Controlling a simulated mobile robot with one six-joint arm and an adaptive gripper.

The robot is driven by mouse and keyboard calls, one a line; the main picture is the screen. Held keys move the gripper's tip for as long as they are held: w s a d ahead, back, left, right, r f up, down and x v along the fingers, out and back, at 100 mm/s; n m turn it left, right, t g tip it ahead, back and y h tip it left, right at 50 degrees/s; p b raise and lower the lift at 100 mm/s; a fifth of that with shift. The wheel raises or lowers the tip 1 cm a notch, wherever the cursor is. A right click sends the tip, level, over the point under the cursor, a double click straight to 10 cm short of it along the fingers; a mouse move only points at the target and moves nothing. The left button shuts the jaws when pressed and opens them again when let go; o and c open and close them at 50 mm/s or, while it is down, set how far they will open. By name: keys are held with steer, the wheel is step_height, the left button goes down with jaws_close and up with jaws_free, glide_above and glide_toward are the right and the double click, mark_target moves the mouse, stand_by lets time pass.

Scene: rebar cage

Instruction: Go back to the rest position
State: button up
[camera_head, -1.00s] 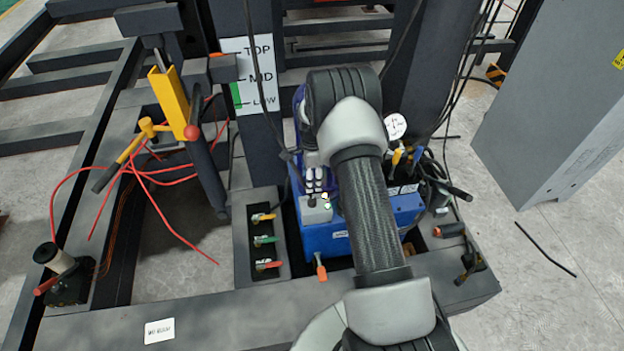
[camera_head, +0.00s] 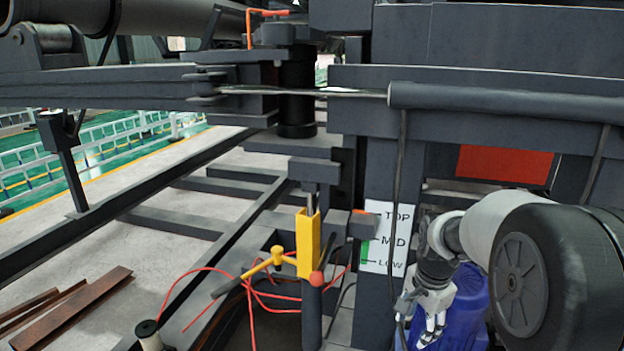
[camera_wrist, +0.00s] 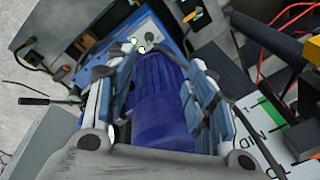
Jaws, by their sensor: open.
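My gripper (camera_head: 432,318) is at the lower right of the head view, pointing down in front of a blue cylindrical motor (camera_head: 466,308). In the wrist view my gripper (camera_wrist: 160,82) has its two fingers spread wide apart, with nothing held between them. The blue motor (camera_wrist: 165,105) shows between and beyond the fingers. I cannot tell how close the fingers are to it. My arm's large dark joint covers the lower right of the head view.
A white TOP/MID/LOW level sign (camera_head: 386,238) is on the post left of my gripper. A yellow bracket (camera_head: 308,243) with a yellow lever (camera_head: 262,268) and red hoses (camera_head: 205,272) stand further left. Dark steel beams (camera_head: 480,95) cross above. Rusty bars (camera_head: 75,308) lie on the floor at lower left.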

steer(key=s+a+r+n+t, duration=0.1)
steer(key=s+a+r+n, duration=0.25)
steer(key=s+r, duration=0.3)
steer(key=s+a+r+n+t, duration=0.1)
steer(key=s+a+r+n, duration=0.3)
steer(key=s, duration=0.4)
steer(key=s+a+n, duration=0.1)
steer(key=s+n, duration=0.4)
steer(key=s, duration=0.8)
steer(key=shift+a+n+t, duration=0.15)
steer(key=shift+n+t, duration=0.2)
steer(key=shift+t, duration=0.05)
